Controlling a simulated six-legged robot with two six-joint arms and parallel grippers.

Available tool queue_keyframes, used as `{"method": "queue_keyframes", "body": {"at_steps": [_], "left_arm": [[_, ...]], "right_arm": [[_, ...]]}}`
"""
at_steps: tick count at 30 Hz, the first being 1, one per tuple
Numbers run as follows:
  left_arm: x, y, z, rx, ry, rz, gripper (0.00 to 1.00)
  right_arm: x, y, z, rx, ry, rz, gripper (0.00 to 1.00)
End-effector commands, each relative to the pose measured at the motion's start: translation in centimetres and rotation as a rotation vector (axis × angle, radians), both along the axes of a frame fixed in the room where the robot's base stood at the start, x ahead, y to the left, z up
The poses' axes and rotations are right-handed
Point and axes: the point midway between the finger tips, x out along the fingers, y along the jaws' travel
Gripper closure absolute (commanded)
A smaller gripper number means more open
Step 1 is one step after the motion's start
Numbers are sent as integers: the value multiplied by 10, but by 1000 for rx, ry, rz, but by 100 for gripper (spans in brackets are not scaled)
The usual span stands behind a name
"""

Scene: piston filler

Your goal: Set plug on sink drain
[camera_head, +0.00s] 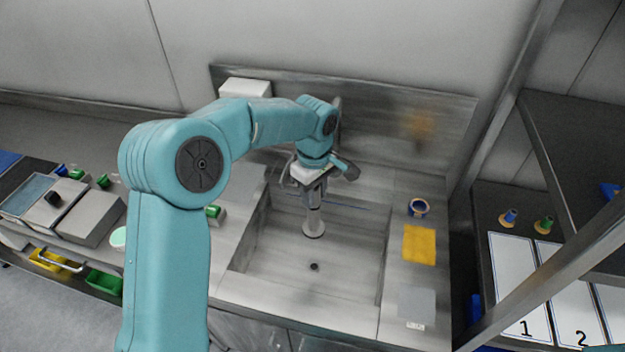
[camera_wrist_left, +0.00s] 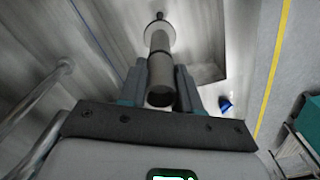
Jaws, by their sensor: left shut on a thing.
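My left gripper (camera_head: 314,184) reaches over the sink (camera_head: 262,262) and points down. It is shut on the plug (camera_head: 313,228), a grey cylindrical handle with a pale round disc at its lower end. The plug hangs upright, and in the head view its disc appears a little behind the drain (camera_head: 314,267), a small dark hole in the basin floor. In the left wrist view the plug's handle (camera_wrist_left: 160,62) stands between the two fingers of the left gripper (camera_wrist_left: 160,88). The exact height of the disc above the floor is hard to tell. My right gripper is not in view.
A white box (camera_head: 245,88) stands behind. Metal boxes (camera_head: 92,218) stand at left. A shelf frame with numbered sheets (camera_head: 520,285) stands at right.

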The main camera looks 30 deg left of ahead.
Motion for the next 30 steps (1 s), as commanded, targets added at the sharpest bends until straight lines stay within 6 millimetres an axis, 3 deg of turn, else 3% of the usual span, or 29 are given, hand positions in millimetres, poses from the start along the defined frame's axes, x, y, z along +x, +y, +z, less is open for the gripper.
{"method": "queue_keyframes", "body": {"at_steps": [30], "left_arm": [[0,3,-74,1,-1,3,100]], "right_arm": [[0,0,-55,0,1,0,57]]}}
